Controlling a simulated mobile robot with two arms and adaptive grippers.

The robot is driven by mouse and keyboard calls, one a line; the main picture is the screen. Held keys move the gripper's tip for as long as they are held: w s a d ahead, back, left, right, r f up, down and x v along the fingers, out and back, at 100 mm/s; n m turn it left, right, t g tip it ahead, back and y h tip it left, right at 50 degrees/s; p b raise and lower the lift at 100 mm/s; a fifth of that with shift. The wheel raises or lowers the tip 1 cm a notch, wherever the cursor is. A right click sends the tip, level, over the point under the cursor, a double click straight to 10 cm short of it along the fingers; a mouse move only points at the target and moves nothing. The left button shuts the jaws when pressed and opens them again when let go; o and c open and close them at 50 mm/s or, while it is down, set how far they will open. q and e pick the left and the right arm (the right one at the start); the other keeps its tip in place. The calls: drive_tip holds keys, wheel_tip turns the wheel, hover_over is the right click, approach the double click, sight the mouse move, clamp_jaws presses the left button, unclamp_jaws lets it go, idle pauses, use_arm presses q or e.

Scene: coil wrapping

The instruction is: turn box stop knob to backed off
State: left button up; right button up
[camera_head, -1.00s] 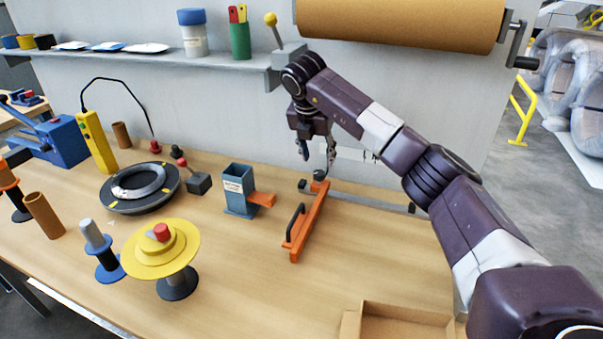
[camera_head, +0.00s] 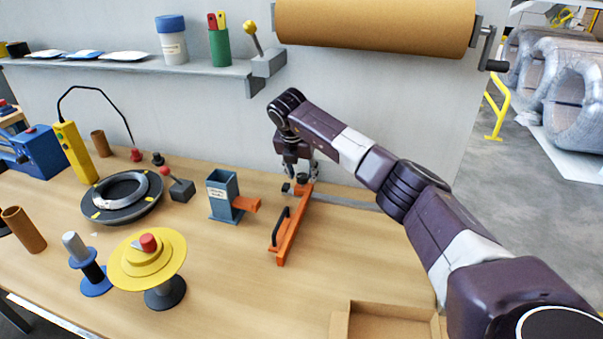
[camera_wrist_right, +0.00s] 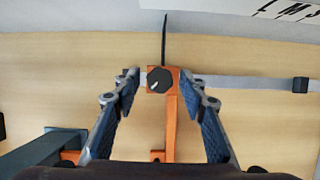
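The orange box stop (camera_head: 290,228) lies on the bench on a grey rail, with a black handle along it. Its dark knob (camera_wrist_right: 160,80) shows in the right wrist view with a pale pointer mark slanting to the lower left. In the head view the knob (camera_head: 303,178) is partly hidden by my right gripper (camera_head: 300,168). In the right wrist view my right gripper (camera_wrist_right: 162,88) is open, with one finger on each side of the knob; I cannot tell whether either touches it. My left gripper is not in view.
A blue-grey holder (camera_head: 222,197) with an orange tab stands just left of the box stop. A cardboard box (camera_head: 340,322) lies at the front edge. A brown paper roll (camera_head: 375,25) hangs above.

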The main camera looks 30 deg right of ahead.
clamp_jaws()
drive_tip(key=shift+n, duration=0.4)
drive_tip(key=n+t, duration=0.1)
drive_tip(key=n, duration=0.1)
drive_tip(key=shift+d+n+y+b, duration=0.1)
drive_tip(key=shift+n+y+b, duration=0.2)
drive_tip(key=shift+y+b, duration=0.1)
drive_tip(key=shift+n+t+y, duration=0.3)
drive_tip(key=shift+n+y, duration=0.2)
drive_tip(key=shift+n, duration=0.9)
drive_tip(key=shift+o, duration=1)
unclamp_jaws()
